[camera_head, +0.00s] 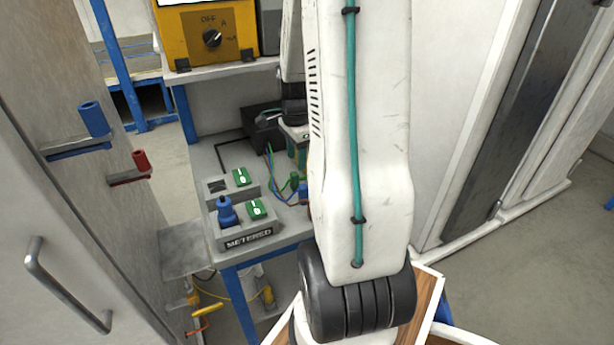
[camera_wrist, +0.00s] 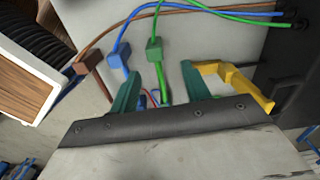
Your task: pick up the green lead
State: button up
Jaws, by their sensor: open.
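The green lead shows in the wrist view as a green block (camera_wrist: 154,50) on a green cable. The block lies just past my fingertips, roughly between them in the picture. My gripper (camera_wrist: 161,70) has two dark green fingers standing apart with nothing gripped. I cannot tell the height between fingers and block. In the head view a small green piece (camera_head: 294,180), perhaps part of this lead, shows beside my arm, which hides most of the gripper and the area behind it.
A blue block (camera_wrist: 119,57) and a brown block (camera_wrist: 87,62) on their cables lie left of the green one. A yellow angled piece (camera_wrist: 230,75) sits by the right finger. The METERED panel (camera_head: 248,240) with a blue plug (camera_head: 225,210) stands on the bench's front.

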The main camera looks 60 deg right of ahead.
aim_at(297, 173)
jog(key=shift+m, duration=0.4)
jog(key=f, duration=0.8)
jog(key=shift+s+a+f, duration=0.2)
jog(key=shift+s+f, duration=0.05)
jog(key=shift+f, duration=0.1)
grip_shut()
